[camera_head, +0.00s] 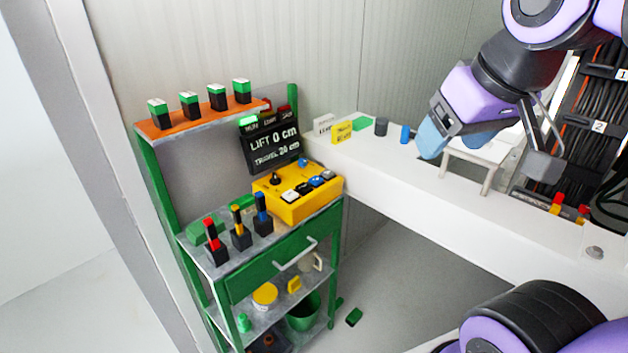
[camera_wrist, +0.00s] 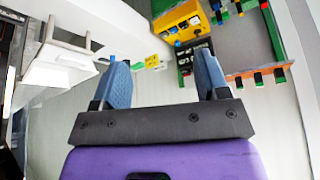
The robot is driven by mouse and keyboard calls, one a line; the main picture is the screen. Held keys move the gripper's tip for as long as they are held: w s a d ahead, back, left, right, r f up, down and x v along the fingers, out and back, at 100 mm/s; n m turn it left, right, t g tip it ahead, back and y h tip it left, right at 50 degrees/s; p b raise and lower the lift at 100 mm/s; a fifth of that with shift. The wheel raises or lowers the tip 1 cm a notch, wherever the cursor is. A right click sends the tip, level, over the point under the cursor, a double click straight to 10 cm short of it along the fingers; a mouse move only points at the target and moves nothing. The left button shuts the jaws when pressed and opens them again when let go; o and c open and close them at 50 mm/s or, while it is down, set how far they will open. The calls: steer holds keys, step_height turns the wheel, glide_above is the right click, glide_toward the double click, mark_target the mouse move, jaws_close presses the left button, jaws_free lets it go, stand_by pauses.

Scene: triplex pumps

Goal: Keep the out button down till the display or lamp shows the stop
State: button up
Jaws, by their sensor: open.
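A yellow control box (camera_head: 290,207) sits on the green cart's top, with white, black and blue buttons on its top face and a black knob. It also shows in the wrist view (camera_wrist: 172,20). I cannot read which button is the out button. The black display (camera_head: 272,150) behind it reads "LIFT 0 cm" and "TRAVEL 20 cm". A green lamp (camera_head: 249,120) is lit above the display's left end. My gripper (camera_head: 432,146) is up to the right of the box, well apart from it. In the wrist view my gripper (camera_wrist: 160,82) is open and empty.
The green cart (camera_head: 262,282) carries several black blocks with coloured handles left of the box. A white ledge (camera_head: 420,190) with small blocks and a white stand (camera_head: 478,163) runs to the right. Several green-topped blocks stand on the orange shelf (camera_head: 190,122).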

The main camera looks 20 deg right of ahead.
steer(key=shift+c, duration=0.2)
stand_by(0.3)
jaws_close()
stand_by(1.5)
